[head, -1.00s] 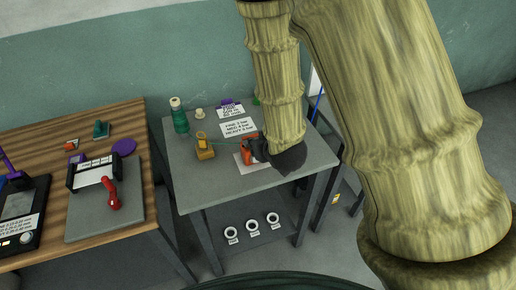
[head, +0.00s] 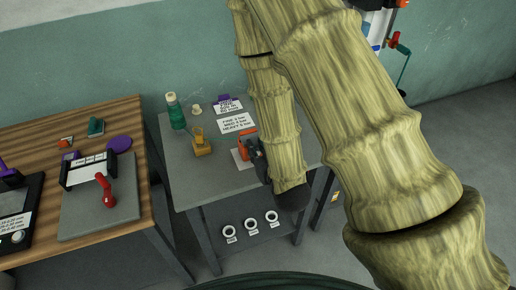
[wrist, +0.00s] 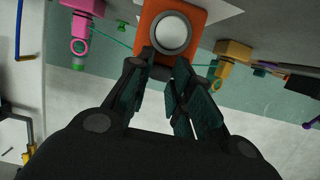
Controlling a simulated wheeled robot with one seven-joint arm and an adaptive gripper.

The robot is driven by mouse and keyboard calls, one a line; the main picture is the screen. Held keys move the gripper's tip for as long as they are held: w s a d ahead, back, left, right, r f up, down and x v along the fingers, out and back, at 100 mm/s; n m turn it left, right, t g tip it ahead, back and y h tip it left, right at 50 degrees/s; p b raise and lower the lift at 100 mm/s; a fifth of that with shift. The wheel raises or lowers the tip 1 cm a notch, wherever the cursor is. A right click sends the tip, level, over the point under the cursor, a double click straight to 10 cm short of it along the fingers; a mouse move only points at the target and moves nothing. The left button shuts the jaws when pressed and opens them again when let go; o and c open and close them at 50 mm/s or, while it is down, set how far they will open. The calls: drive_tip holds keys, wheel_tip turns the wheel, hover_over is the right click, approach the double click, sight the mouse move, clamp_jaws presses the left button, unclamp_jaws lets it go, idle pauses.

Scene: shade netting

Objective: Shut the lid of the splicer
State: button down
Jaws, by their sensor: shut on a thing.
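The splicer appears to be the orange device (head: 244,146) on a white sheet on the grey table. The wrist view shows its orange body (wrist: 145,22) with a round, pale grey-rimmed disc on its face. My gripper (wrist: 165,57) is at the near edge of the orange body, its dark fingers close together and shut on part of it. In the head view my gripper (head: 255,152) is at the right side of the splicer, partly hidden by my arm. The fingers cover what is gripped, and I cannot tell the lid's angle.
A yellow device (head: 202,147), a green bottle (head: 176,112) and printed cards (head: 236,123) share the grey table (head: 205,180). Several white rings (head: 251,225) lie on the shelf below. A wooden table (head: 130,115) stands to the left.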

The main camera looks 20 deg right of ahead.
idle(0.5)
drive_tip(key=c, duration=1.3)
unclamp_jaws()
